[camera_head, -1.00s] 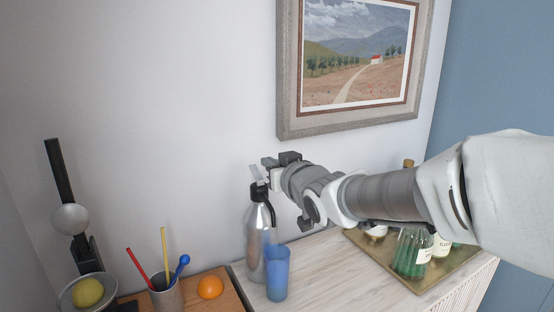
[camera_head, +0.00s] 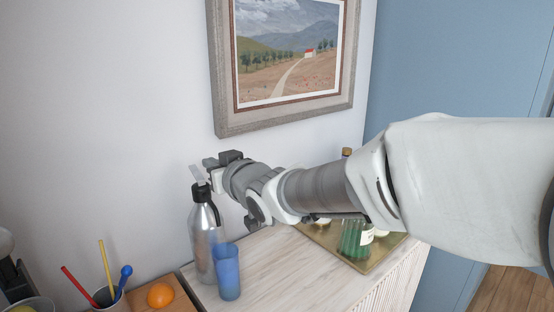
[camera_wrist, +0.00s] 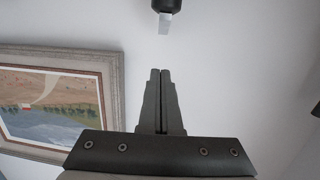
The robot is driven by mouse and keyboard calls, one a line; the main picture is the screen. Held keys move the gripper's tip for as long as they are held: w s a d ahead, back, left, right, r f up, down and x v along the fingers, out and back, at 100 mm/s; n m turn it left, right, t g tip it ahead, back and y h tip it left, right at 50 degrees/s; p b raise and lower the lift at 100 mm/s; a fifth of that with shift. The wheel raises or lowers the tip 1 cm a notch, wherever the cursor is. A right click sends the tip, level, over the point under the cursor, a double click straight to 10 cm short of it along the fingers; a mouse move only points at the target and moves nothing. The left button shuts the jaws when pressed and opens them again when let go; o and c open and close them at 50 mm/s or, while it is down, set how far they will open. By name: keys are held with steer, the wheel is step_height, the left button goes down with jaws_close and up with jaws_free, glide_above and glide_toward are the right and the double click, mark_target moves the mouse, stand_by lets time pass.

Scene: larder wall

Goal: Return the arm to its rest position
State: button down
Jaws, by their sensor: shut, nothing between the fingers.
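My gripper (camera_wrist: 159,72) shows in the wrist view with its two fingers together and nothing between them. In the head view my arm reaches in from the right, and the gripper end (camera_head: 199,171) is beside the top of a silver bottle with a black cap (camera_head: 206,235). I cannot tell whether it touches the bottle. In the wrist view a dark capped tip (camera_wrist: 166,8) shows beyond the fingers at the top edge.
A blue cup (camera_head: 228,272) stands close to the bottle on the pale cabinet top (camera_head: 262,264). An orange (camera_head: 160,295) and a cup of utensils (camera_head: 104,298) are at left. A framed picture (camera_head: 222,110) hangs behind.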

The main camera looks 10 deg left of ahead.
steer(key=s+d+f+m+h, duration=0.1)
steer(key=s+d+m+h, duration=0.3)
steer(key=d, duration=0.9)
steer(key=s+d+f+m+h, duration=0.15)
steer(key=d+h, duration=0.45)
steer(key=d, duration=0.7)
steer(key=s+d+f+m+g+h, duration=0.1)
steer(key=s+d+f+m+g, duration=0.1)
steer(key=s+d, duration=0.4)
steer(key=s+d+f+m+g+p, duration=0.1)
steer(key=s+d+f, duration=0.4)
steer(key=s, duration=0.6)
steer(key=shift+s+d+m+g+h, duration=0.15)
steer(key=shift+d+m+g+h, duration=0.3)
steer(key=shift+d+g, duration=0.6)
steer(key=shift+a, duration=0.2)
